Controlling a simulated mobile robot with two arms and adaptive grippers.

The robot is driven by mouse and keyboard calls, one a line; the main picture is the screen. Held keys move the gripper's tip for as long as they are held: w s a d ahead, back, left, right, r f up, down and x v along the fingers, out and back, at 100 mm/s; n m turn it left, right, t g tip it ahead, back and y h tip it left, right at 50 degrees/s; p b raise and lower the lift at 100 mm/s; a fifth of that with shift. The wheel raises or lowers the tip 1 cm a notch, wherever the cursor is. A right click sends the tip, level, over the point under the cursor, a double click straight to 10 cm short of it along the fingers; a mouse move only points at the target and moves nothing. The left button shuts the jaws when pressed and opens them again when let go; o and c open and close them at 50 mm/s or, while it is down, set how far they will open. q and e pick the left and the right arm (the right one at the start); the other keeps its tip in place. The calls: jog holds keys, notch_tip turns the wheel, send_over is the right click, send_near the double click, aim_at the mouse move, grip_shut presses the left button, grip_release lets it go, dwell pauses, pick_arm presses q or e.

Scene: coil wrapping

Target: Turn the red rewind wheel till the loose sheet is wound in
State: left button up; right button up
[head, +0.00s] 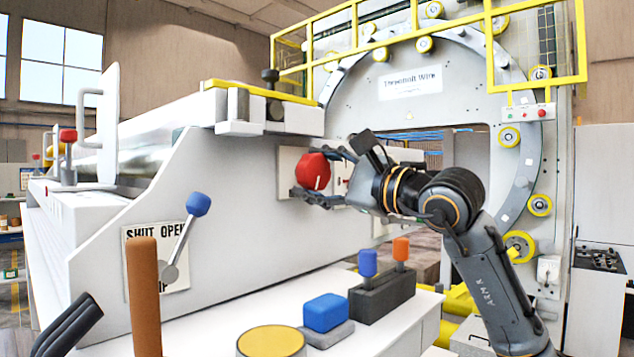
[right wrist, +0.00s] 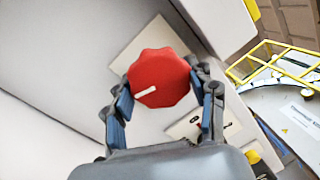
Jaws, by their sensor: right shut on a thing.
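The red rewind wheel (head: 313,171) is a small lobed knob on a pale plate on the side of the white machine housing. My right gripper (head: 325,175) is shut on it, fingers on either side of its rim. In the right wrist view the wheel (right wrist: 158,78) sits between the blue-padded fingers of the gripper (right wrist: 163,98). A short white mark on its face lies nearly level, tilted slightly. A shiny silvery roll or sheet (head: 155,150) shows behind the housing's sloped edge; I cannot tell how much of it is loose.
A blue-knobbed lever (head: 197,204) stands by a "SHUT OPEN" plate. In front are a brown upright handle (head: 143,295), a yellow round top (head: 271,341), a blue block (head: 326,312) and a dark box (head: 382,295) with blue and orange levers. A large ring frame (head: 530,160) stands behind.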

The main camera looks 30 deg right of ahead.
jog(key=m+h+b, duration=0.1)
jog(key=m, duration=0.4)
jog(key=shift+b, duration=0.35)
jog(key=shift+s+a+m+t+h+b, duration=0.1)
jog(key=shift+m+t+h+b, duration=0.3)
jog(key=shift+m, duration=1.9)
jog(key=o, duration=1.2)
jog(key=shift+c, duration=0.2)
jog(key=v, duration=1.1)
jog(key=shift+s, duration=0.4)
